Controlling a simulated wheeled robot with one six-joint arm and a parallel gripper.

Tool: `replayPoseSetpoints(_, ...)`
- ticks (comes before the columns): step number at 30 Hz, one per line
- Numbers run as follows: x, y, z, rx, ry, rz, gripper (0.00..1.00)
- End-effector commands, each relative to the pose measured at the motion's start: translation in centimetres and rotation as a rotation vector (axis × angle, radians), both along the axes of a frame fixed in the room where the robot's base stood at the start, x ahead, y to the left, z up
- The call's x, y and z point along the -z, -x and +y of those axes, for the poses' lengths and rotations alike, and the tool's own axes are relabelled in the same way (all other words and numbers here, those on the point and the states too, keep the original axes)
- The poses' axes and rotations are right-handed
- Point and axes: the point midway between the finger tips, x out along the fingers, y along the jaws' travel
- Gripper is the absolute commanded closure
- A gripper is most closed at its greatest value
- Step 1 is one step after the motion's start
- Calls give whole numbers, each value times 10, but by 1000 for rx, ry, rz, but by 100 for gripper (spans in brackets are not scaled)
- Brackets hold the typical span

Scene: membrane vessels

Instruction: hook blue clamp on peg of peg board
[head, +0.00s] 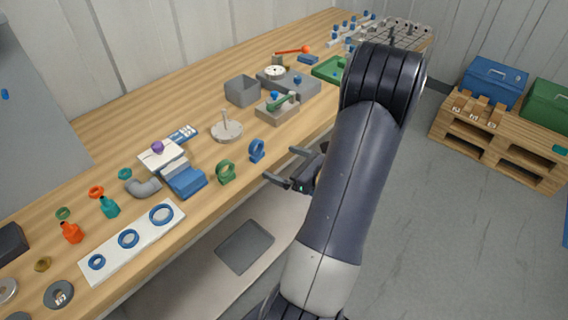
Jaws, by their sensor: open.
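A blue clamp (257,150), ring-shaped with a small block foot, stands upright near the front edge of the workbench. My gripper (279,162) is open and empty, just past the bench's front edge, to the right of the blue clamp and apart from it. Its two fingers point left toward the bench. A grey upright panel (38,105) at the far left carries a small blue piece near the picture edge; I cannot tell for sure whether it is the peg board.
A green clamp (226,172) stands left of the blue one. A round grey base with a post (227,130) stands behind them. A blue stepped block (187,182) and white plate with blue rings (130,243) are to the left. A pallet (505,150) with boxes stands right.

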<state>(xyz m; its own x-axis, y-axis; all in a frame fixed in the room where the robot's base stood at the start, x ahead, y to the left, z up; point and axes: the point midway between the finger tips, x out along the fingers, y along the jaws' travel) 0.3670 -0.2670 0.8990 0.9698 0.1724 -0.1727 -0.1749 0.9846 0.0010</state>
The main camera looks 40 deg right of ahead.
Motion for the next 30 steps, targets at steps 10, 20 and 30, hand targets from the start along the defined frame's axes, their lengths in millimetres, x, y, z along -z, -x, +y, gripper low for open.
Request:
replayPoseSetpoints(10,8,-41,9,-6,1,0,0)
replayPoseSetpoints(20,15,-75,15,-5,2,1,0)
replayPoseSetpoints(30,15,-87,17,-3,2,1,0)
